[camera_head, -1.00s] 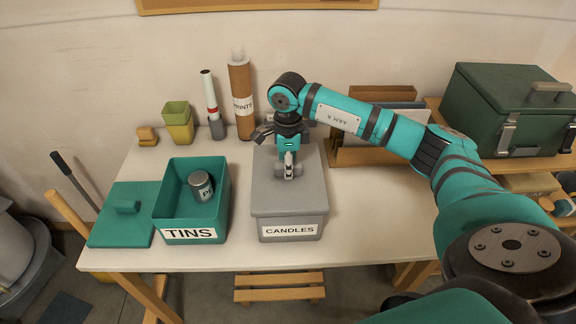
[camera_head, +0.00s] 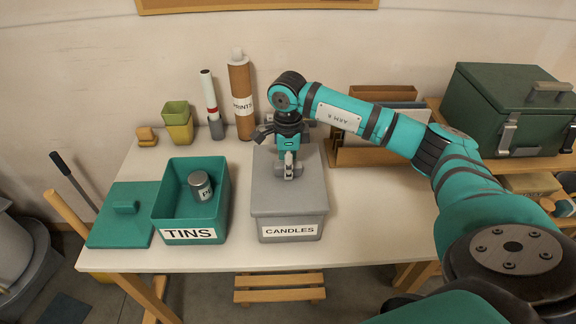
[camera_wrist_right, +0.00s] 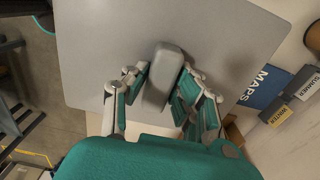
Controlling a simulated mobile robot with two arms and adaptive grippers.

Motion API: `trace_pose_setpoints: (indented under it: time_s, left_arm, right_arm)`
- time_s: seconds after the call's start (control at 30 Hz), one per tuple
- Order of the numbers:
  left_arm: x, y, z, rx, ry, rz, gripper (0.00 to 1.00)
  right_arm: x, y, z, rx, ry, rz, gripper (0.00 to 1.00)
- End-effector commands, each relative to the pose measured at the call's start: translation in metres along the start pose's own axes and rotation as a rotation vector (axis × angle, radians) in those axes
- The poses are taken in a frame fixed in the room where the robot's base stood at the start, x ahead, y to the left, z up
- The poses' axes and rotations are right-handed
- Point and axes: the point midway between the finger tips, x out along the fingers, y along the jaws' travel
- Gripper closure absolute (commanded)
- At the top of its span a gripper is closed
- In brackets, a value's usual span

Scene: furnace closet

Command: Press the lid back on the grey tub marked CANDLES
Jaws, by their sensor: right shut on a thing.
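The grey tub marked CANDLES (camera_head: 290,231) stands on the white table. Its grey lid (camera_head: 290,201) lies over the top of the tub, level as far as I can see. My right gripper (camera_head: 289,172) points down at the lid's middle and is shut on the lid's handle. In the right wrist view the grey handle (camera_wrist_right: 165,75) sits between the fingers of the right gripper (camera_wrist_right: 160,90), with the flat lid (camera_wrist_right: 100,50) behind it. The gripper and arm hide part of the lid's far side. My left gripper is not in view.
A green TINS tub (camera_head: 218,205) stands open left of the grey tub, with a can (camera_head: 200,186) inside and its green lid (camera_head: 122,225) beside it. A PRINTS tube (camera_head: 241,100) stands behind. A green box (camera_head: 510,105) is at right. The table's right front is clear.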

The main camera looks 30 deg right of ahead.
Motion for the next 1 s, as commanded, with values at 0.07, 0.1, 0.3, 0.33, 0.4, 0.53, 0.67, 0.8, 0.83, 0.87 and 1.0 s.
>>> trace_pose_setpoints:
  time_s: [0.07, 0.1, 0.3, 0.33, 0.4, 0.53, 0.67, 0.8, 0.83, 0.87, 1.0]
  left_arm:
    - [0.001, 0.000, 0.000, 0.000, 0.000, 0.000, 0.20]
    - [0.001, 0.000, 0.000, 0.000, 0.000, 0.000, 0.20]
    - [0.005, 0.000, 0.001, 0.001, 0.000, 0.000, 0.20]
    - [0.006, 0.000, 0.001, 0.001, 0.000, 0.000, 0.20]
    - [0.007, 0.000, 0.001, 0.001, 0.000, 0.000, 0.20]
    - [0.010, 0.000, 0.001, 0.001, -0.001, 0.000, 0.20]
    - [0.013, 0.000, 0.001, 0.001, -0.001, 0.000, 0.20]
    - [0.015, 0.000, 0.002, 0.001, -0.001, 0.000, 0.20]
    - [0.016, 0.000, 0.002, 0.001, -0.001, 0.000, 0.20]
    - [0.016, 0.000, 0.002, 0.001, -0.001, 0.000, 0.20]
    - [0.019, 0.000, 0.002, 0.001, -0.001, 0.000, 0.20]
  right_arm:
    - [0.001, 0.000, 0.000, 0.000, 0.000, 0.000, 1.00]
    - [0.002, 0.000, 0.000, 0.000, 0.000, 0.000, 1.00]
    - [0.007, 0.000, 0.000, 0.000, 0.000, 0.000, 1.00]
    - [0.007, 0.000, 0.000, 0.000, 0.000, 0.000, 1.00]
    - [0.009, 0.000, 0.000, 0.000, 0.000, 0.000, 1.00]
    - [0.013, 0.000, 0.000, 0.000, 0.000, 0.000, 1.00]
    - [0.016, 0.000, 0.000, 0.000, 0.000, 0.000, 1.00]
    - [0.019, 0.000, 0.000, 0.000, 0.000, 0.000, 1.00]
    - [0.020, 0.000, 0.000, 0.000, 0.000, 0.000, 1.00]
    - [0.021, 0.000, 0.000, 0.000, 0.000, 0.000, 1.00]
    - [0.024, 0.000, 0.000, 0.000, 0.000, 0.000, 1.00]
